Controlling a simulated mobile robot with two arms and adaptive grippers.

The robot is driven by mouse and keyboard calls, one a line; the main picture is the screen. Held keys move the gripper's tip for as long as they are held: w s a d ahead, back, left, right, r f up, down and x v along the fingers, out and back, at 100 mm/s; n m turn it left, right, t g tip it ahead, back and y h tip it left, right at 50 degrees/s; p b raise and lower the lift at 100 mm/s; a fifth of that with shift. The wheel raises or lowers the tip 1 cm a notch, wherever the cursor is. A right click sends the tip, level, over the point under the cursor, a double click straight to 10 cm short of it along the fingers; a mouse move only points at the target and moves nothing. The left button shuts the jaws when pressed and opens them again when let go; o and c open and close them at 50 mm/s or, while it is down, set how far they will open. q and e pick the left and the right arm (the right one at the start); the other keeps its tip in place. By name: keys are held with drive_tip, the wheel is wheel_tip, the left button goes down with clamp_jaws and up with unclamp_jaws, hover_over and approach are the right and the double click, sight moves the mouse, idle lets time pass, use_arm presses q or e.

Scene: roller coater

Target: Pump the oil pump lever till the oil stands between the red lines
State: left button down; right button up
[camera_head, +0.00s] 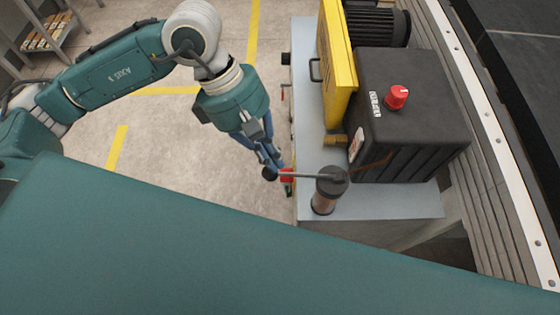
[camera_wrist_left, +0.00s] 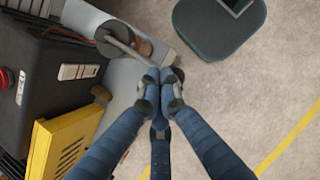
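The oil pump (camera_head: 324,204) is a small brownish cylinder with a dark round cap, standing at the front left corner of the machine's light-blue plate. Its lever (camera_head: 302,176) is a thin rod running left from the cap to a dark end knob (camera_head: 270,174). My left gripper (camera_head: 268,158) is at that end; its fingertips (camera_wrist_left: 161,78) are together, and the rod (camera_wrist_left: 127,47) runs in to them in the left wrist view, so it looks shut on the lever's end. The fingers hide the knob there. I cannot make out the oil level or red lines. My right gripper is out of view.
A yellow guard (camera_head: 338,55), a motor (camera_head: 378,22) and a black box (camera_head: 408,120) with a red knob (camera_head: 397,97) stand on the plate behind the pump. A small red part (camera_head: 287,174) shows behind the lever. Open floor (camera_head: 205,115) lies left of the machine.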

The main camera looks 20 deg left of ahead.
use_arm(q)
drive_tip(key=a+f+b+v, duration=0.1)
drive_tip(key=a+v, duration=0.1)
drive_tip(key=v, duration=1.2)
drive_tip(key=shift+w+r, duration=0.15)
drive_tip(key=shift+w, duration=0.15)
idle(1.1)
